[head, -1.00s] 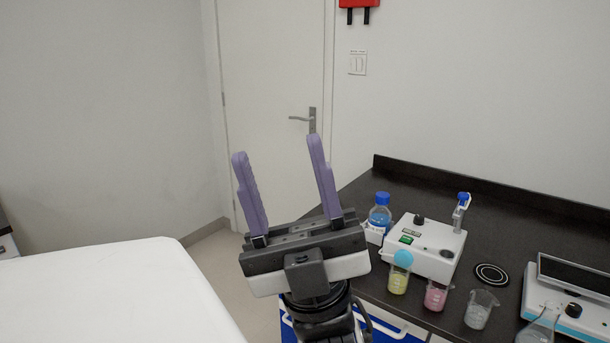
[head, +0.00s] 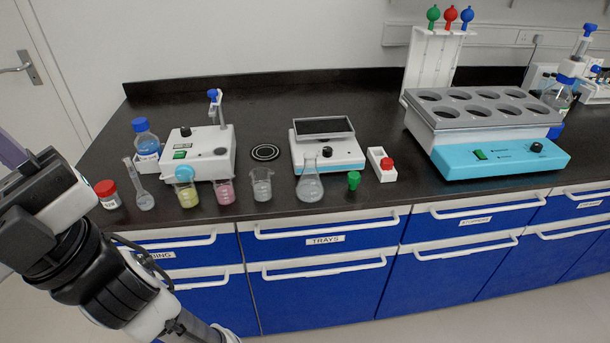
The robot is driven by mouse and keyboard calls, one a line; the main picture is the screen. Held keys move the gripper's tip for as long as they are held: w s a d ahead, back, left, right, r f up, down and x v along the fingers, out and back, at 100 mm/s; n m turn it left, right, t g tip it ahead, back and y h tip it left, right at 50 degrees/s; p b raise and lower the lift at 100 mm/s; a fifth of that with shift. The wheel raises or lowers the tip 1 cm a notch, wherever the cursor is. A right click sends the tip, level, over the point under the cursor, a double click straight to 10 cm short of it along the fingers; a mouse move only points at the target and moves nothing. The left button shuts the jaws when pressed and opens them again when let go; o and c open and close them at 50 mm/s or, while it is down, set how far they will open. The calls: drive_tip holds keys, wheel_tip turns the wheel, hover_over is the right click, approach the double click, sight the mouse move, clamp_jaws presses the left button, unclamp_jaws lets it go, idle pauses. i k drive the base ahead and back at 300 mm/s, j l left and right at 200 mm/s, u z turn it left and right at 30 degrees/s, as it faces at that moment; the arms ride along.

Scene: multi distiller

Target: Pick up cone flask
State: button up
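The cone flask (head: 310,184) is clear glass with a narrow neck and wide base. It stands upright near the bench's front edge, in front of a white device with a dark top. My gripper is at the far left edge of the head view. Only part of one purple finger (head: 12,150) shows, so its opening is hidden. It is well to the left of the flask and apart from it.
Beside the flask stand a clear beaker (head: 261,186) on the left and a green-capped item (head: 353,180) on the right. Further left are pink (head: 224,193) and yellow (head: 187,194) beakers and a round flask (head: 144,200). A blue-and-white heater block (head: 490,150) stands right.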

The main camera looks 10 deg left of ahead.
sight(310, 188)
drive_tip(key=l+u, duration=0.1)
drive_tip(key=u, duration=0.35)
drive_tip(key=i+l+u, duration=0.1)
drive_tip(key=l+u, duration=0.2)
drive_tip(key=l, duration=0.15)
drive_tip(key=l+u, duration=0.35)
drive_tip(key=l, duration=0.15)
drive_tip(key=l+u, duration=0.15)
drive_tip(key=l, duration=0.9)
drive_tip(key=i+l, duration=0.15)
drive_tip(key=l, duration=0.25)
drive_tip(key=i+l, duration=0.2)
drive_tip(key=l, duration=0.2)
drive_tip(key=i, duration=0.1)
